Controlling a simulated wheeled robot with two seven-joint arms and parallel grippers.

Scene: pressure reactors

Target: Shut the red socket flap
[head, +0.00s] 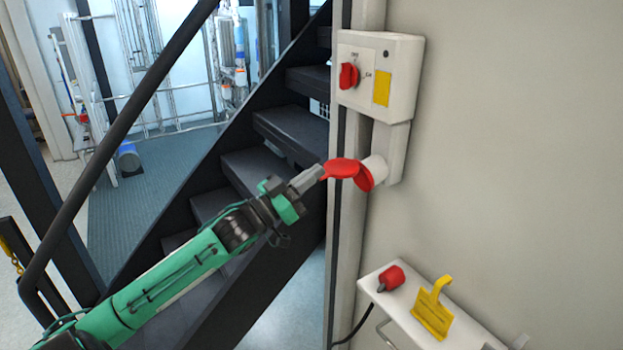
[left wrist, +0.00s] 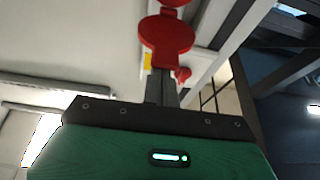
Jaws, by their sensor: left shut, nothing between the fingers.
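The red socket flap (head: 343,168) stands open, sticking out to the left from the red-rimmed socket (head: 366,179) below the switch box on the wall. My left gripper (head: 318,173) is shut and empty, its fingertips at the flap's left edge. I cannot tell whether they touch. In the left wrist view the round red flap (left wrist: 167,38) lies just past the shut fingers (left wrist: 161,80). My right gripper is not in view.
Above the socket is a white switch box (head: 403,80) with a red rotary knob (head: 348,76) and a yellow label. Below, a white shelf (head: 405,322) bears a red plug (head: 390,278) and a yellow tag (head: 433,310). Dark stairs (head: 235,170) with a handrail stand on the left.

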